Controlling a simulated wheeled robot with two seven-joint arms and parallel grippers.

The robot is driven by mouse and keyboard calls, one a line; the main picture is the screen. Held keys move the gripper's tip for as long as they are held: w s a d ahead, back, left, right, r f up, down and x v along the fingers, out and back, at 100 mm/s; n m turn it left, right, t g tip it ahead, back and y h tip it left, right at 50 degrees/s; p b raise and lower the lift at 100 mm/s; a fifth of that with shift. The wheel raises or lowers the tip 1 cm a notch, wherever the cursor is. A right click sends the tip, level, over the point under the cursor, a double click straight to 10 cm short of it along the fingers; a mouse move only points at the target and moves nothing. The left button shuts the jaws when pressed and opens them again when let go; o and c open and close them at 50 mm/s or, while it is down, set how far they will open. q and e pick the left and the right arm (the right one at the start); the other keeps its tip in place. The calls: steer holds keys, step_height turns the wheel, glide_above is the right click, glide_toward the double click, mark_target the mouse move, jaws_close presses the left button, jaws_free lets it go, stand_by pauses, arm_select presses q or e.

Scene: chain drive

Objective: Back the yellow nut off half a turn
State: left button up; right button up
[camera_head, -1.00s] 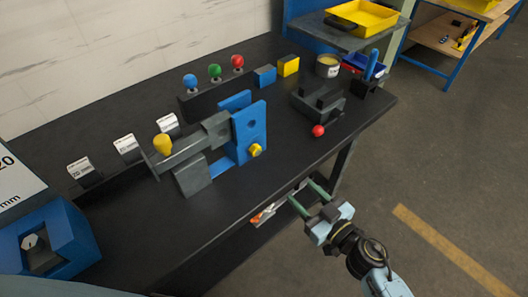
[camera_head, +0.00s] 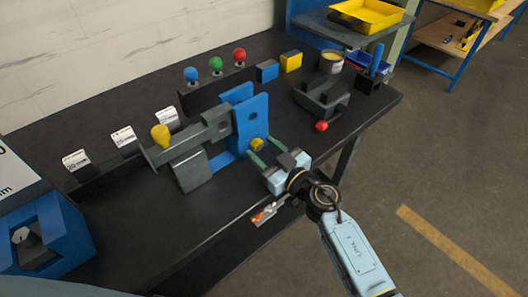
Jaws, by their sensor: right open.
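The yellow nut (camera_head: 257,144) sits low on the front face of the upright blue plate (camera_head: 250,118), which is part of the fixture on the black bench. My right gripper (camera_head: 262,152) reaches in from the lower right. Its two green fingers are open and point at the nut, one to each side of it in the picture. I cannot tell whether the fingers touch the nut. My left gripper is not in view.
A grey slide bar with a yellow knob (camera_head: 160,135) extends left of the blue plate. A red ball knob (camera_head: 321,126) on a dark block lies to the right. Red, green and blue knobs stand behind. The bench's front edge runs below my right gripper.

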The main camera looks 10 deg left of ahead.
steer(key=shift+w+a, duration=0.15)
steer(key=c, duration=0.9)
steer(key=shift+n+p, duration=0.35)
steer(key=shift+n, duration=0.35)
steer(key=shift+c, duration=0.5)
steer(key=shift+n, duration=0.7)
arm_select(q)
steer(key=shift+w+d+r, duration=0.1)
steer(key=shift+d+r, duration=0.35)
arm_select(e)
steer(key=o, duration=1)
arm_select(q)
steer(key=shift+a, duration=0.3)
